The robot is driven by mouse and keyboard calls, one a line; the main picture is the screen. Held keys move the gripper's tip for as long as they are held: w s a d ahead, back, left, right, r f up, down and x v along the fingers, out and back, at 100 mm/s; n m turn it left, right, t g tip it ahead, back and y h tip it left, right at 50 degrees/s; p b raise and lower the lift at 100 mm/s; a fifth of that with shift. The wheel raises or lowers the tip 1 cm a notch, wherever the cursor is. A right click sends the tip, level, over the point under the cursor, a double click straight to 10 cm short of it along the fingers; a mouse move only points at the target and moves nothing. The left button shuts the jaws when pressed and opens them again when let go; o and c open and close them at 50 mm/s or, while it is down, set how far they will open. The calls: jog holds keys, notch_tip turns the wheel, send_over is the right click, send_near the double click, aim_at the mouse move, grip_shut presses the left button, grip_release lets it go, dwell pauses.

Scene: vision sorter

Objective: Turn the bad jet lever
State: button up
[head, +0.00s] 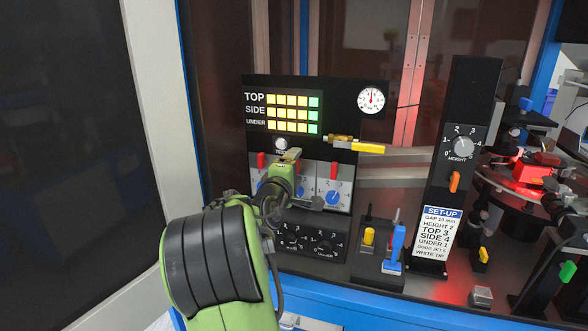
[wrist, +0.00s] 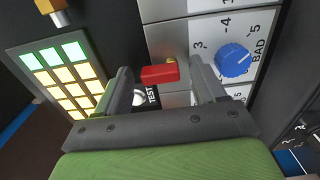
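In the wrist view a red lever (wrist: 160,74) sticks out from a light panel plate, beside a blue dial (wrist: 235,61) marked BAD. My gripper (wrist: 165,78) is open, one finger on each side of this lever, with visible gaps. Contact is not visible. In the head view my gripper (head: 302,180) is in front of the plates with red levers. The right-hand red lever (head: 333,168) stands upright above a blue dial (head: 333,198); the middle plate is partly hidden by my gripper.
A yellow-handled part (head: 362,148) juts out right of the plates. A black column (head: 468,130) with a HEIGHT dial stands further right. A set-up card (head: 440,235) and a blue switch (head: 396,245) are lower right. A TEST button (wrist: 139,97) is close to my left finger.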

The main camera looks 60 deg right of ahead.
jog(key=shift+a, duration=0.1)
jog(key=s+a+b, duration=0.1)
jog(key=s+a, duration=0.1)
jog(key=a, duration=1.3)
jog(key=shift+s+a, duration=0.2)
jog(key=shift+s, duration=0.05)
